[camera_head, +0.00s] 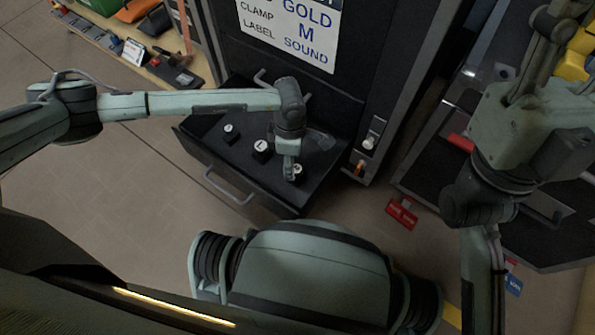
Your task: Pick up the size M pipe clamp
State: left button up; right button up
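A pulled-out dark drawer (207,153) holds small black pieces with round white labelled tops, which look like the pipe clamps. The left piece (229,129) has a mark too small to read. The middle piece (261,149) seems to read L. The right piece (298,169) is partly hidden by my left gripper, and I cannot read its letter. My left gripper (290,172) points down at this right piece, touching it or just above it. I cannot tell whether its fingers are closed. My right gripper (545,45) is raised at the upper right, away from the drawer, its finger opening unclear.
A white sign (290,30) above the drawer shows CLAMP, LABEL, GOLD, M and SOUND. The drawer has a front handle (228,187). A shelf with tools (160,65) stands at upper left. A red tag (401,214) lies right of the drawer. Floor at left is clear.

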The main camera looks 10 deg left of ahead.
aim_at(296, 168)
pick_arm(q)
jog(key=f, duration=0.1)
jog(key=f+b, duration=0.1)
jog(key=f, duration=0.1)
jog(key=d+f, duration=0.1)
jog(key=f, duration=0.1)
jog(key=shift+w+b, duration=0.25)
jog(key=shift+b, duration=0.05)
jog(key=shift+c, duration=0.4)
grip_shut()
